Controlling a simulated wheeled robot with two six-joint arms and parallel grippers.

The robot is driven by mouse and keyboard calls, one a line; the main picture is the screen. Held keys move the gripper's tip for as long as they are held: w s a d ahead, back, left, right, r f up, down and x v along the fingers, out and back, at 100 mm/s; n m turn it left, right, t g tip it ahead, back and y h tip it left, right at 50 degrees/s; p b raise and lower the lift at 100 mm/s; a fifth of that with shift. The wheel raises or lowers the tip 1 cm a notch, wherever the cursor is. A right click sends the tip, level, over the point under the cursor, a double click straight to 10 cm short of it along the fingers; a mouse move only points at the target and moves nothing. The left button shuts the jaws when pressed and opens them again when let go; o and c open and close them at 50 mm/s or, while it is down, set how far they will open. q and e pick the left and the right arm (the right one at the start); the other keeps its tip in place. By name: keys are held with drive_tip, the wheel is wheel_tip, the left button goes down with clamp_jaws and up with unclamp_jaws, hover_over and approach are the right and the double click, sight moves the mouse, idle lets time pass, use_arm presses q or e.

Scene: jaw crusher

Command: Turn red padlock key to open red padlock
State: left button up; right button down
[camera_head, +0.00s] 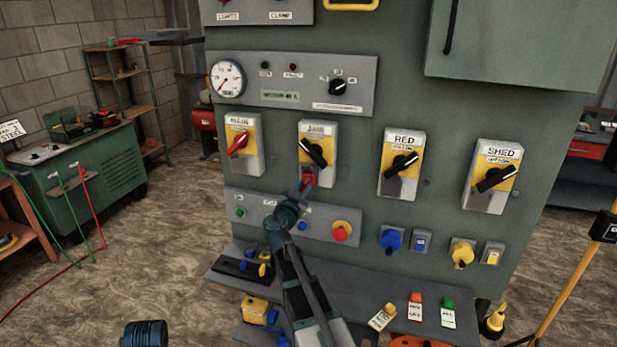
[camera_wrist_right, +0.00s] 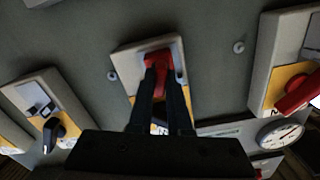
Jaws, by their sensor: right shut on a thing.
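The red padlock (camera_head: 307,176) hangs at the lower part of the second switch box from the left, under its black handle (camera_head: 313,152). In the right wrist view the red padlock (camera_wrist_right: 158,57) shows at the box's end, just beyond my fingertips. My right gripper (camera_head: 305,187) reaches up from below to the padlock. In the wrist view its two dark fingers (camera_wrist_right: 166,75) are closed on a small red piece at the padlock, which seems to be the key. The fingers hide most of it, so its turn angle cannot be told. My left gripper is out of view.
Other switch boxes stand alongside: one with a red handle (camera_head: 238,143) at left, RED (camera_head: 402,165) and SHED (camera_head: 492,178) at right. A button strip (camera_head: 262,211) and a ledge (camera_head: 350,283) with tags and padlocks lie below. Open floor is at left.

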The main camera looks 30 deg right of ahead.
drive_tip(key=m, duration=0.4)
drive_tip(key=shift+w+d, duration=0.1)
idle(0.5)
drive_tip(key=m, duration=0.3)
drive_tip(key=shift+m, duration=0.3)
